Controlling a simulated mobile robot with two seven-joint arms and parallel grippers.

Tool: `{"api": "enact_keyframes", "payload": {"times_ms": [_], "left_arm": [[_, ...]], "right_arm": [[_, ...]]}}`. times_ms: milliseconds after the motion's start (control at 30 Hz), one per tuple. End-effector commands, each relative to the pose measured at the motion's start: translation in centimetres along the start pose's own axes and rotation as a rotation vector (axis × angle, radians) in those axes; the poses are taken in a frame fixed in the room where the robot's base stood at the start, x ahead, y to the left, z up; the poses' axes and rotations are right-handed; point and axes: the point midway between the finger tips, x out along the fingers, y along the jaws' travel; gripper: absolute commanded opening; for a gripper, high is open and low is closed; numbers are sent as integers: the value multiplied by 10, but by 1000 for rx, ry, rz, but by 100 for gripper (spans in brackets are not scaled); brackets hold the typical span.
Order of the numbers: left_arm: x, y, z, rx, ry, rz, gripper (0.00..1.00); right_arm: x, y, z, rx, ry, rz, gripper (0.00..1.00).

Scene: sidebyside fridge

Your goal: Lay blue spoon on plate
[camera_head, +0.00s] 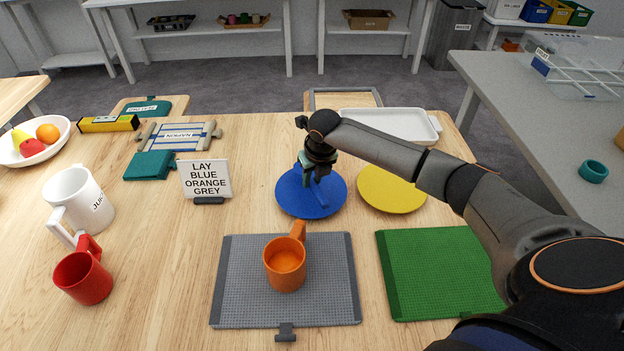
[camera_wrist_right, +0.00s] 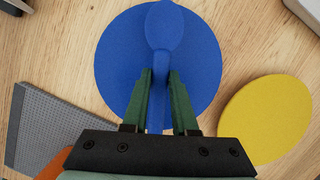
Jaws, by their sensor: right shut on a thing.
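A round blue plate (camera_head: 292,198) lies on the wooden table, and it fills the middle of the right wrist view (camera_wrist_right: 120,62). My right gripper (camera_head: 313,176) is above the plate, pointing down. In the right wrist view its green fingers (camera_wrist_right: 160,105) are closed on the handle of a blue spoon (camera_wrist_right: 163,30). The spoon's bowl points toward the far side of the plate in that view. The spoon is over the plate; I cannot tell whether it touches it. In the head view the blue spoon (camera_head: 319,203) blends into the plate. My left gripper is not in view.
An orange mug (camera_head: 285,268) stands on a grey mat (camera_head: 235,285) in front of the plate. A yellow plate (camera_head: 392,190) lies right of it, partly behind my right arm. A sign (camera_head: 206,180) reads "LAY BLUE ORANGE GREY". A green mat (camera_head: 440,270) lies front right.

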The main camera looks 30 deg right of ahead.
Motion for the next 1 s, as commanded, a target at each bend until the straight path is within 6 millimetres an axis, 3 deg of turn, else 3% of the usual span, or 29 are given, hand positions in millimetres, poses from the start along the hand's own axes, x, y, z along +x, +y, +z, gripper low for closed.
{"api": "enact_keyframes", "payload": {"times_ms": [633, 667, 900, 1000], "left_arm": [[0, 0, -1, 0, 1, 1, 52], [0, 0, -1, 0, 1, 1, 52], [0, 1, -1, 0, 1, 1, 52], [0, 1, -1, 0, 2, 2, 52]], "right_arm": [[14, 1, -4, 0, -2, 0, 0], [13, 1, -4, 0, -2, 0, 28], [13, 0, -4, 0, -2, 0, 55], [13, 0, -4, 0, -2, 0, 56]]}}
